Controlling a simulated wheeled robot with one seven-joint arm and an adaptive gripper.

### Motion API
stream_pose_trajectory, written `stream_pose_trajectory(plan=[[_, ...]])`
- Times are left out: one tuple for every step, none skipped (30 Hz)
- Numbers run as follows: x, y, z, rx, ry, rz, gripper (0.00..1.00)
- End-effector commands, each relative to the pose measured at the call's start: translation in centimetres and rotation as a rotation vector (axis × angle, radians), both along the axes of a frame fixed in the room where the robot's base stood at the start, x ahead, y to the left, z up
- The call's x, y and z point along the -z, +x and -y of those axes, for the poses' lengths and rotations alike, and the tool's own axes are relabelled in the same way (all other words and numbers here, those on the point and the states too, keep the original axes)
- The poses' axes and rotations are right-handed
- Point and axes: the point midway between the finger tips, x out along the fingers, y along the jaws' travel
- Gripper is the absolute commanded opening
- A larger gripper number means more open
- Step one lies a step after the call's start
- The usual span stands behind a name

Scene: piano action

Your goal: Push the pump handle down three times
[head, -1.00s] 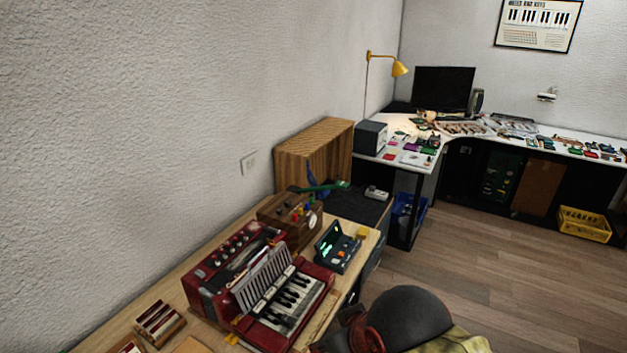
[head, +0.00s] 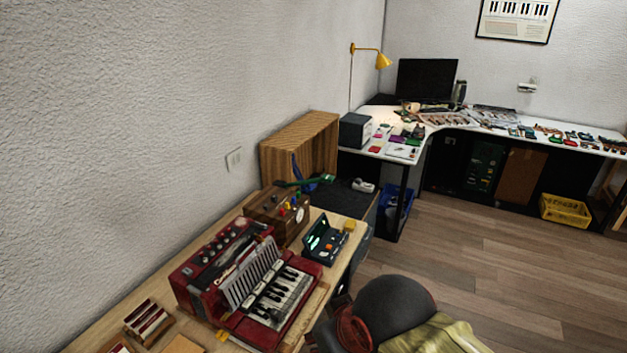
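I cannot make out a pump handle for certain. A red keyboard instrument (head: 291,305) with white and black keys and pleated bellows (head: 252,273) stands on the wooden bench (head: 128,334). Its red back part has a row of knobs on top. Behind it is a wooden box (head: 290,214) with coloured knobs and a round dial, with a green and a blue piece above or behind it. My gripper is not in view, so its contact with anything cannot be told.
A small open dark case (head: 325,247) lies right of the wooden box. A dark dome with a red ring fills the bottom middle; I cannot tell whether it is mine. A white desk (head: 473,127) stands at the back. The floor (head: 483,263) at right is clear.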

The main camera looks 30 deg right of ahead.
Motion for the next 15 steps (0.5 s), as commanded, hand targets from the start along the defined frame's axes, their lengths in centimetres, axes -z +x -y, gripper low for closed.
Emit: stream_pose_trajectory(plan=[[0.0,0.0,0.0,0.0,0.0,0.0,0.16],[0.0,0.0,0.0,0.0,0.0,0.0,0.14],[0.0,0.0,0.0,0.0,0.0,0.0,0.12],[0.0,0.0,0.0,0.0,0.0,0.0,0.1],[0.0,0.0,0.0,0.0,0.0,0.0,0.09],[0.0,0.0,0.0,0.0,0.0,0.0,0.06],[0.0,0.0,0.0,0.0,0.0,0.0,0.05],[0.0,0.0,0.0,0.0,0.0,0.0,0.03],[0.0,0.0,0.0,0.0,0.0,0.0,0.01],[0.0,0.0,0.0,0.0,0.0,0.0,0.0],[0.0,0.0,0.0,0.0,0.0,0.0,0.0],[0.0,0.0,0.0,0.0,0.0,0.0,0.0],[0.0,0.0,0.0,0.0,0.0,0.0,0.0],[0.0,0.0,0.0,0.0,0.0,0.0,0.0],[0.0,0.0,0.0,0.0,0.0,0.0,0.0]])
